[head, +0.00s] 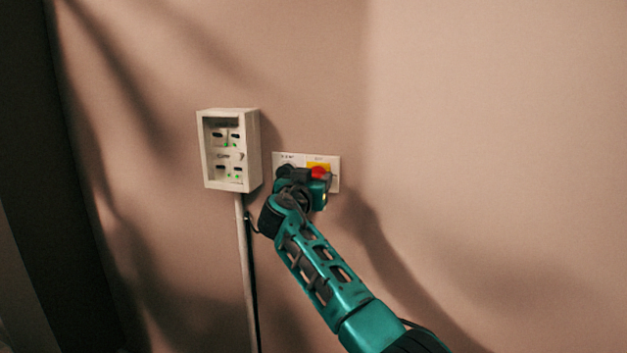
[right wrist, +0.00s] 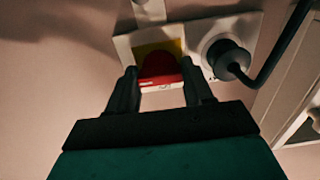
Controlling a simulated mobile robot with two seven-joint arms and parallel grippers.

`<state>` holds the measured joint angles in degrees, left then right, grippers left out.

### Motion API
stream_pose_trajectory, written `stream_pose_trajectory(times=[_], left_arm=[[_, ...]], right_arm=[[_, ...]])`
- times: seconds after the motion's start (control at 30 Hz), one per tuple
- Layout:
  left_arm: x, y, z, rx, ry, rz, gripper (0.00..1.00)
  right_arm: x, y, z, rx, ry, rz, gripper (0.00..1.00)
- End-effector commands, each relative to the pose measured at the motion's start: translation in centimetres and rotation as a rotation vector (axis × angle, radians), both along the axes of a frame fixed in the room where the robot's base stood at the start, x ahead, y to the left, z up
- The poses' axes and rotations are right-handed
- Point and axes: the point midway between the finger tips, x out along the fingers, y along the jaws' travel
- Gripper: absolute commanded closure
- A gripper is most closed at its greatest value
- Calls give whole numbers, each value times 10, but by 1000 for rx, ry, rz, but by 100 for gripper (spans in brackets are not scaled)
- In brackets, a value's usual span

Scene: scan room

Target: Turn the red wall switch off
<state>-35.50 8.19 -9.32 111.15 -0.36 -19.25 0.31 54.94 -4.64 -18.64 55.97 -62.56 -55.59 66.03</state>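The red wall switch (head: 319,172) sits on a yellow backing (head: 325,165), on the right part of a white wall plate (head: 335,178). In the right wrist view the red switch (right wrist: 159,67) is between the two dark fingers of my right gripper (right wrist: 160,78). The fingers are partly apart, one close against each side of the switch, and seem to be closed on it. In the head view my right gripper (head: 304,178) covers the lower part of the plate. My left gripper is not in view.
A black plug with a cable (right wrist: 229,61) sits in the socket beside the switch, close to my right gripper. A white box (head: 251,150) with green lights is on the wall to the left, with a conduit (head: 246,270) below. The wall to the right is bare.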

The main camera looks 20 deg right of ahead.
Motion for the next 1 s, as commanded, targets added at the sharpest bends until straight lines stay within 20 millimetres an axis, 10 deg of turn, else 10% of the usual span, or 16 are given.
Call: stream_pose_trajectory(times=[0.3, 1.0], left_arm=[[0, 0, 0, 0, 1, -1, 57], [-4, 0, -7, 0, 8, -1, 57]], right_arm=[[0, 0, 0, 0, 0, 1, 79], [0, 0, 0, -271, 183, -1, 79]])
